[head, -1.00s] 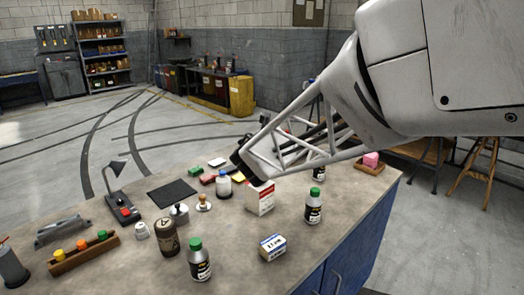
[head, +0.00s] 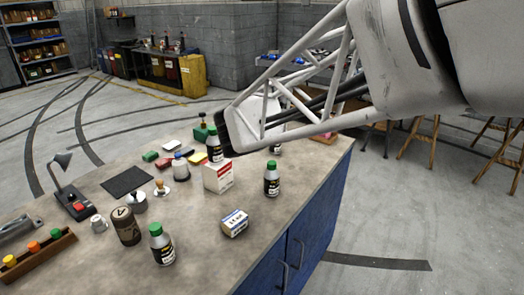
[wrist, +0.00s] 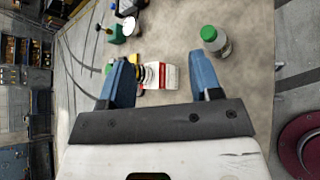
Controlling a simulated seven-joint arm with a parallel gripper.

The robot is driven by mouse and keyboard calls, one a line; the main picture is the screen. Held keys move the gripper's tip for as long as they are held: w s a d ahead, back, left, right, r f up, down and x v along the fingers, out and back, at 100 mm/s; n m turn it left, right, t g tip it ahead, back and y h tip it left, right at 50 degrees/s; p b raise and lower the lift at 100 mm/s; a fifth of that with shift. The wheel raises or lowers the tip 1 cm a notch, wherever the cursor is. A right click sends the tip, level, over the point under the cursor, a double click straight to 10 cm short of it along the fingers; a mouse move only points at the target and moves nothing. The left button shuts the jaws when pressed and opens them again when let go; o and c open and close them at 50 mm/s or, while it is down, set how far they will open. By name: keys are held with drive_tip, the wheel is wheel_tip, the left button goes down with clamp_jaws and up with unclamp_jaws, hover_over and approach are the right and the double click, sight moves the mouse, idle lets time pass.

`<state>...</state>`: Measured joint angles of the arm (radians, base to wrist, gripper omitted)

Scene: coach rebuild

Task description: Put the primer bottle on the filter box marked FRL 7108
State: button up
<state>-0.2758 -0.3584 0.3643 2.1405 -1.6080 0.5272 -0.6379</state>
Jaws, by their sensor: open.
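Similar green-capped bottles stand at right (head: 272,180) and in front (head: 162,246).
A small white and blue box (head: 235,223) lies on the bench (head: 205,265) in front. A brown canister (head: 125,226), a stamp (head: 161,187), a white bottle (head: 181,168) and a lamp (head: 68,190) stand at left. The front right bench top is clear.

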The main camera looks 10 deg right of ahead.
drive_tip(key=s+d+f+m+g+h, duration=0.1)
drive_tip(key=s+d+m+g, duration=0.2)
drive_tip(key=s+d+m, duration=0.35)
drive_tip(key=s+d+f+m+g, duration=0.1)
drive_tip(key=s+d+m+g, duration=0.25)
drive_tip(key=s+m, duration=0.55)
drive_tip(key=s+f+m+g+y, duration=0.1)
drive_tip(key=s+f+m+y, duration=0.1)
drive_tip(key=s+m, duration=0.3)
drive_tip(key=s+a+f+m+g+y, duration=0.1)
drive_tip(key=s+m, duration=0.4)
drive_tip(key=s, duration=0.6)
drive_tip(key=shift+s+a+f+g+y, duration=0.25)
drive_tip(key=shift+f+g+y, duration=0.25)
drive_tip(key=shift+y, duration=0.6)
